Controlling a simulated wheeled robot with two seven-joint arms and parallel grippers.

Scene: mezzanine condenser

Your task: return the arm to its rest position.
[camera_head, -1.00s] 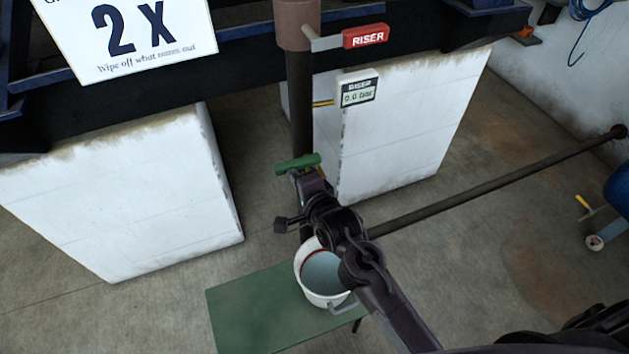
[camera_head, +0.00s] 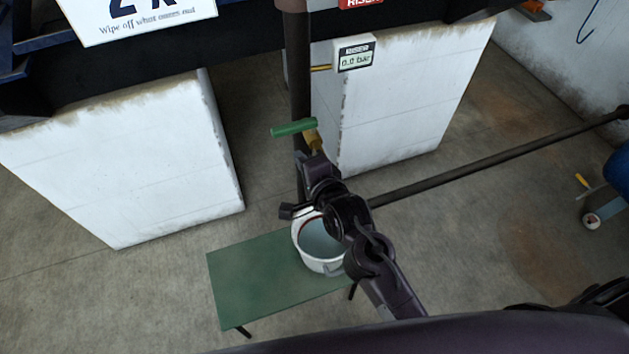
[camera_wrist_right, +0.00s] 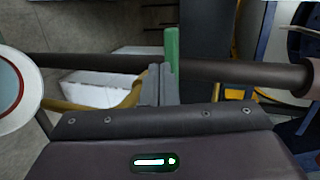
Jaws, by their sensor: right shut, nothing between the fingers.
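My right arm reaches up from the bottom right in the head view. Its gripper (camera_head: 305,158) is just below the green valve handle (camera_head: 293,127) and the brass valve part (camera_head: 312,138) on the dark riser pipe (camera_head: 299,75). In the right wrist view the two grey fingers (camera_wrist_right: 159,84) are together and empty. The green handle (camera_wrist_right: 172,44) shows just beyond them; whether they touch it I cannot tell. My left gripper is not in view.
A white bucket (camera_head: 301,238) stands on a green bench (camera_head: 245,275), partly behind my arm. White plinths (camera_head: 125,170) flank the riser. A gauge box (camera_head: 355,54) reads 0.0 bar. A dark pipe (camera_head: 500,157) runs right to the wall. Concrete floor at lower left is clear.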

